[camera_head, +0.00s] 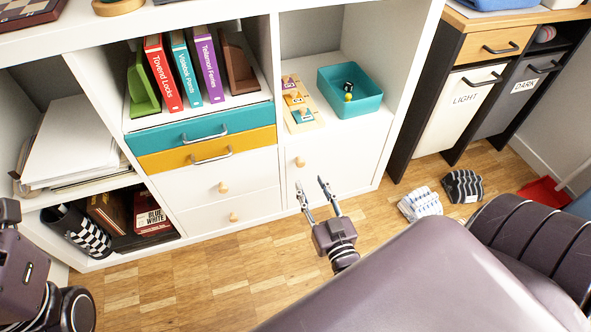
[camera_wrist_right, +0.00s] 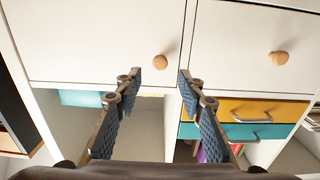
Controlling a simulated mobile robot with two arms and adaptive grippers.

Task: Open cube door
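The white cube door (camera_head: 340,165) is the lower right panel of the white shelf unit, and it looks shut. Its round wooden knob (camera_head: 300,162) sits near the door's upper left corner. My right gripper (camera_head: 311,186) is open and empty in front of the door, showing just below the knob. In the right wrist view, which looks upside down, the knob (camera_wrist_right: 160,62) shows between and just beyond the fingertips (camera_wrist_right: 162,82), with no visible contact. Parts of my left arm show at the left edge of the head view, but its fingers do not.
Teal (camera_head: 190,131) and yellow (camera_head: 205,152) drawers and white drawers with wooden knobs are left of the door. A teal bin (camera_head: 370,103) and wooden puzzle (camera_head: 302,110) stand in the compartment above. Striped cloth items (camera_head: 420,204) lie on the floor to the right.

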